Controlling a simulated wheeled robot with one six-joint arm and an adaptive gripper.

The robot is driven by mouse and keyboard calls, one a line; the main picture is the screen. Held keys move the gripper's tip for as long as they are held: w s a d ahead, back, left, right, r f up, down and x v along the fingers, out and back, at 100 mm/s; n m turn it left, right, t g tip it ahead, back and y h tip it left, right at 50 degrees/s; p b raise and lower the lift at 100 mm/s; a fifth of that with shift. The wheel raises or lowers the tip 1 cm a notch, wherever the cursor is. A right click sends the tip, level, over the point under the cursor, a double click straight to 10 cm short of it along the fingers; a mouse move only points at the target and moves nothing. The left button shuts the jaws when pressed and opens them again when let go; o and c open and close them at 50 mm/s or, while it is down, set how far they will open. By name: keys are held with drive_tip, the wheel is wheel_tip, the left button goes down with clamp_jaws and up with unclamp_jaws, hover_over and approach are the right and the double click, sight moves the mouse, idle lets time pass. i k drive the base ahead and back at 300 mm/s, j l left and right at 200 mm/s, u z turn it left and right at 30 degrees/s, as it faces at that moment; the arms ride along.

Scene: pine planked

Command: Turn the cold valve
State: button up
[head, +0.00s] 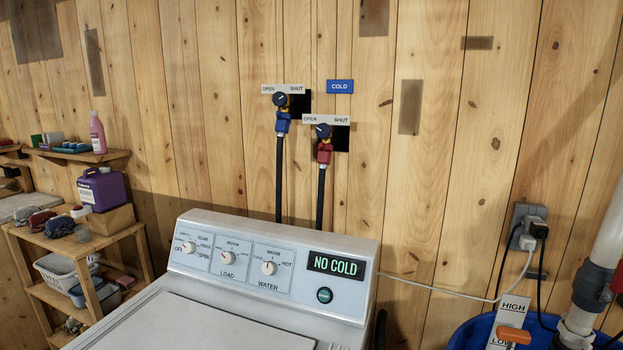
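Two valves stand on the wall above the washing machine. The left valve (282,122) has a blue body, a dark round knob (280,100) and an OPEN/SHUT plate (283,89) above it. The right valve (324,152) is red, slightly lower, with its own dark knob (322,131) and OPEN/SHUT plate (312,119). The marks on the knobs are too small to read surely. A blue COLD sign (340,86) hangs right of the blue valve and above the red one. The machine's display (336,265) reads NO COLD in green. My gripper is not in view.
The washing machine (200,322) stands below the valves, its raised control panel (230,262) in front of the black hoses (280,182). A wooden shelf (75,245) with bottles and baskets is at left. A blue tub (470,333), pipe (600,245) and plugged socket (528,226) are at right.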

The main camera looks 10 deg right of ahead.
sight(279, 99)
drive_tip(key=i+j+z, duration=0.2)
drive_tip(key=j+z, duration=0.3)
drive_tip(key=j, duration=1.4)
drive_tip(key=k+j+z, duration=0.15)
drive_tip(key=j+z, duration=0.3)
drive_tip(key=j, duration=1.4)
drive_tip(key=k+j+z, duration=0.15)
drive_tip(key=k+j, duration=0.15)
drive_tip(key=j, duration=0.2)
drive_tip(key=k+j+z, duration=0.15)
drive_tip(key=k+j, duration=0.15)
drive_tip(key=j, duration=0.2)
drive_tip(key=i+j+z, duration=0.1)
drive_tip(key=j+z, duration=0.15)
drive_tip(key=j, duration=0.6)
drive_tip(key=j+z, duration=0.3)
drive_tip(key=j, duration=0.55)
drive_tip(key=i+j, duration=0.15)
drive_tip(key=j, duration=0.25)
drive_tip(key=i+j+z, duration=0.15)
drive_tip(key=j, duration=0.25)
drive_tip(key=i+j, duration=0.1)
drive_tip(key=j, duration=0.3)
